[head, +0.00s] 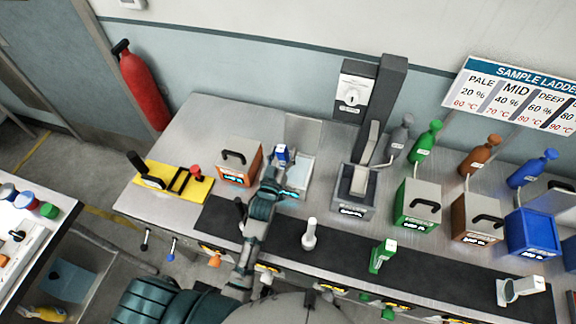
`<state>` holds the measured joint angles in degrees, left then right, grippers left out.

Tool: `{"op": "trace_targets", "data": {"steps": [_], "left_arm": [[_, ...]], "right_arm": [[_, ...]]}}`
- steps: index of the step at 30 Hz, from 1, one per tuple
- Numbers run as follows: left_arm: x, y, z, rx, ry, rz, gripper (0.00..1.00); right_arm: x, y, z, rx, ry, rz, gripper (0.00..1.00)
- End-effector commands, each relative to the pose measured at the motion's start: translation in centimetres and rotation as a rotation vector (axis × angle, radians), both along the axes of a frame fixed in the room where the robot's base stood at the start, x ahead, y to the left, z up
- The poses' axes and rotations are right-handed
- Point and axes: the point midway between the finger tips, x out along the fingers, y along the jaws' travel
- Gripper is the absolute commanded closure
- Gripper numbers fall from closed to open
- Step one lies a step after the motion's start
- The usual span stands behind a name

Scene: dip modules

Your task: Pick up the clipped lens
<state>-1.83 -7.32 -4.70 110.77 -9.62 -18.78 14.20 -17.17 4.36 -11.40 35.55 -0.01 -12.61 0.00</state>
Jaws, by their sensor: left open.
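Several small clip-like pieces with white labels or handles are in the head view, and I cannot tell for certain which is the clipped lens. One with a round clear disc and a pale handle (521,288) lies on the dark mat at the far right. A green and white one (382,256) and a pale grey one (310,233) stand further left on the mat. A blue and white one (282,154) is just beyond my left gripper (277,172). My left gripper is open over the shallow metal tray (303,172); its fingertips are small and partly hidden. My right gripper is out of view.
A yellow fixture (178,192) and an orange box (239,165) are left of the arm. A grey press (357,190), green box (417,206), brown box (477,218) and blue box (533,235) line the bench rightwards. The dark mat (345,253) has bare stretches between pieces.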

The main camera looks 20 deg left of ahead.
Motion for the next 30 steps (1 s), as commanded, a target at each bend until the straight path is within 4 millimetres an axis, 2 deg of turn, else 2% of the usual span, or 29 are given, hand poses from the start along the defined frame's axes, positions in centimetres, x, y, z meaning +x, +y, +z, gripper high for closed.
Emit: {"op": "trace_targets", "data": {"steps": [7, 8, 15, 25, 30], "left_arm": [[0.3, 0.0, 0.0, -0.001, 0.000, 0.001, 0.40], [0.3, 0.0, 0.0, -0.001, 0.000, 0.001, 0.42], [0.3, 0.0, -0.1, 0.000, 0.001, 0.001, 1.00], [0.3, 0.0, 0.1, 0.000, 0.001, 0.001, 1.00], [0.3, 0.0, 1.5, 0.000, -0.002, 0.000, 1.00]], "right_arm": [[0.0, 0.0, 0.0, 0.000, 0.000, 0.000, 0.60], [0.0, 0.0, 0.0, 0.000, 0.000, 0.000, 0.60], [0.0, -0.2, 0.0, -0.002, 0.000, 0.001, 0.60], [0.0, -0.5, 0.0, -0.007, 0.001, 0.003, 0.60], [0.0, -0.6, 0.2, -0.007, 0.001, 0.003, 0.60]]}}
